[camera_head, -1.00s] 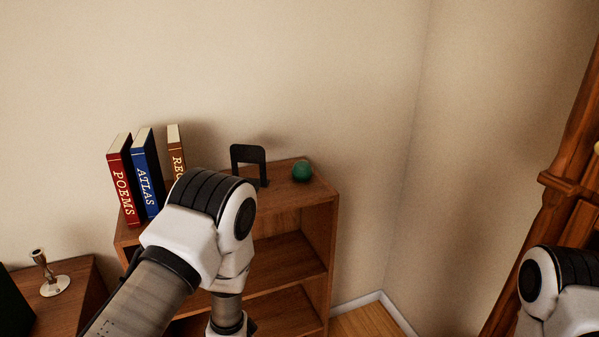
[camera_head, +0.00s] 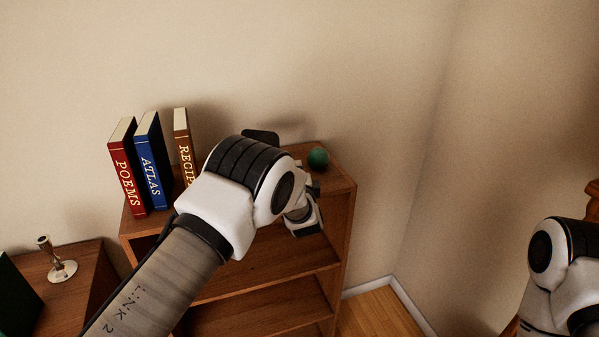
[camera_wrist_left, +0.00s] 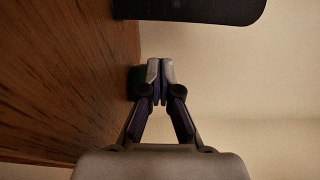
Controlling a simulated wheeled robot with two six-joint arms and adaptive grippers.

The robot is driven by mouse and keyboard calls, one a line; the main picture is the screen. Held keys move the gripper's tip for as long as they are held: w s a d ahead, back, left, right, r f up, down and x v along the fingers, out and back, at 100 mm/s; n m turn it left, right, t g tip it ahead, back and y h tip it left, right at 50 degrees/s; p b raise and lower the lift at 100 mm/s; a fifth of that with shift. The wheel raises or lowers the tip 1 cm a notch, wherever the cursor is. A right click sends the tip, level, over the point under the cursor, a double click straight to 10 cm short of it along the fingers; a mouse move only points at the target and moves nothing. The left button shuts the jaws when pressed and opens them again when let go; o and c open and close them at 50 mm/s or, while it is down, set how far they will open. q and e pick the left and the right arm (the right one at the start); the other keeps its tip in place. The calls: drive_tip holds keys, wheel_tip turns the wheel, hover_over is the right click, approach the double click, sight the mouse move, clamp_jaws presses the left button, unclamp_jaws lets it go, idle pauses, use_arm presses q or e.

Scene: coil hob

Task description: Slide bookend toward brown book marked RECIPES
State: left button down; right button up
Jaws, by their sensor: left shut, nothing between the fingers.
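The brown book marked RECIPES (camera_head: 182,145) stands upright on the top of the shelf unit, its lower part hidden by my left arm. Right of it, only the top of the black bookend (camera_head: 261,134) shows above my arm; it also shows as a dark plate in the left wrist view (camera_wrist_left: 195,8). My left gripper (camera_wrist_left: 160,66) is shut and empty, apart from the bookend in that view. In the head view it is mostly hidden beyond my wrist, near the green ball (camera_head: 318,158). My right gripper is out of view.
A red POEMS book (camera_head: 128,170) and a blue ATLAS book (camera_head: 153,165) stand left of the brown one. The shelf unit (camera_head: 334,184) has open compartments below. A candlestick (camera_head: 60,268) stands on a lower surface at the left.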

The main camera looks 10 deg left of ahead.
use_arm(q)
drive_tip(key=x, duration=0.1)
drive_tip(key=p+x, duration=0.1)
drive_tip(key=x, duration=0.1)
drive_tip(key=shift+w+f, duration=0.1)
drive_tip(key=shift+f, duration=0.15)
drive_tip(key=s+a+p, duration=0.2)
drive_tip(key=shift+s+r, duration=0.15)
drive_tip(key=shift+s, duration=0.15)
drive_tip(key=shift+s+a, duration=0.25)
drive_tip(key=shift+a, duration=0.05)
drive_tip(key=shift+w+d+f, duration=0.15)
drive_tip(key=shift+w+f, duration=0.15)
drive_tip(key=shift+w, duration=0.1)
drive_tip(key=s+a, duration=0.4)
drive_tip(key=a, duration=0.1)
drive_tip(key=s+a+b, duration=0.1)
drive_tip(key=s+a, duration=0.1)
drive_tip(key=a, duration=0.1)
drive_tip(key=shift+s+a, duration=0.2)
drive_tip(key=shift+s, duration=0.2)
drive_tip(key=shift+d+r, duration=0.1)
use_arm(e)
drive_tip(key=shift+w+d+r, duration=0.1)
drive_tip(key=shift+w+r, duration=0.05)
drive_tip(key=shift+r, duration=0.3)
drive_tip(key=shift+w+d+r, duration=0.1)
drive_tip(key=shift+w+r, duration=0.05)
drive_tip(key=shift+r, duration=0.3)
